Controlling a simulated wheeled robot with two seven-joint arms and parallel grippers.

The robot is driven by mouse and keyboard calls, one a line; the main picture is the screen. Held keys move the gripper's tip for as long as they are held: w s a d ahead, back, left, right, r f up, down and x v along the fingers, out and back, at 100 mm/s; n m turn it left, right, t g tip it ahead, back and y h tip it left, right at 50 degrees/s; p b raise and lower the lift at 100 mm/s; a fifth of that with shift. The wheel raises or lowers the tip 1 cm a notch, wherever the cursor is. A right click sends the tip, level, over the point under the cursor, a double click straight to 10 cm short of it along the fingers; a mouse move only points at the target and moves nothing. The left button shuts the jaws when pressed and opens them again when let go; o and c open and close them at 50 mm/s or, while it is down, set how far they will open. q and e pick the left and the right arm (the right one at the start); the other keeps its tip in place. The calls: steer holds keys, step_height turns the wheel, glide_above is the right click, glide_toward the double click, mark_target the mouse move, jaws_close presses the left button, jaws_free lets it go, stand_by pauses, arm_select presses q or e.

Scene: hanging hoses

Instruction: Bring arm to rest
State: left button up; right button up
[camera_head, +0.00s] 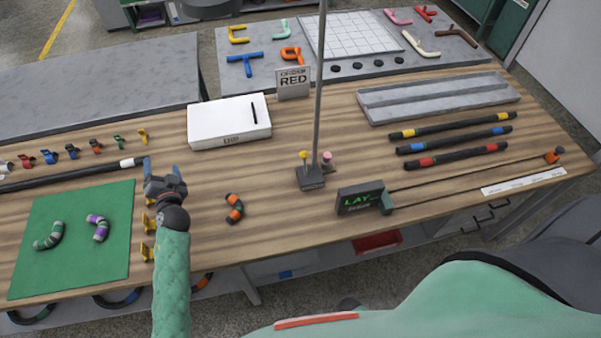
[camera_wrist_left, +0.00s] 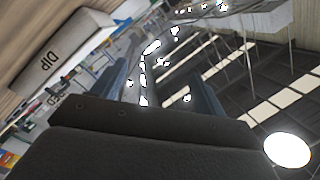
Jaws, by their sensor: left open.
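My left arm (camera_head: 172,270) comes up from the bottom of the head view, in a green sleeve. Its left gripper (camera_head: 163,173) is over the near left part of the wooden table (camera_head: 290,205), beside the right edge of the green mat (camera_head: 75,275). The gripper is open, with nothing visible between its fingers. In the left wrist view the two fingers (camera_wrist_left: 160,88) stand apart, with the far room and ceiling lights behind them. My right gripper does not show.
A hose with orange bands (camera_head: 234,209) lies right of the gripper. A white box (camera_head: 229,121) is behind, and a thin pole (camera_head: 318,90) rises at the table's middle. Two short hoses lie on the mat.

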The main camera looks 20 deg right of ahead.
arm_select(q)
steer(key=s+f+n+g+h, duration=0.2)
steer(key=s+g, duration=0.5)
steer(key=s, duration=1.2)
steer(key=s+f+n+g, duration=0.2)
steer(key=s+n+g, duration=0.35)
steer(key=s, duration=1.25)
step_height(320, 180, down, 32)
steer(key=w+d+m+g+b, duration=0.1)
steer(key=w+g+b, duration=0.1)
steer(key=b, duration=0.4)
steer(key=s+f+b, duration=0.1)
steer(key=s+f, duration=0.3)
steer(key=f, duration=0.8)
steer(key=s+f+g+b, duration=0.1)
steer(key=s+f, duration=0.3)
steer(key=f, duration=0.9)
steer(key=shift+s+d+h+b, duration=0.25)
steer(key=shift+d+h+b, duration=0.05)
steer(key=shift+b, duration=0.45)
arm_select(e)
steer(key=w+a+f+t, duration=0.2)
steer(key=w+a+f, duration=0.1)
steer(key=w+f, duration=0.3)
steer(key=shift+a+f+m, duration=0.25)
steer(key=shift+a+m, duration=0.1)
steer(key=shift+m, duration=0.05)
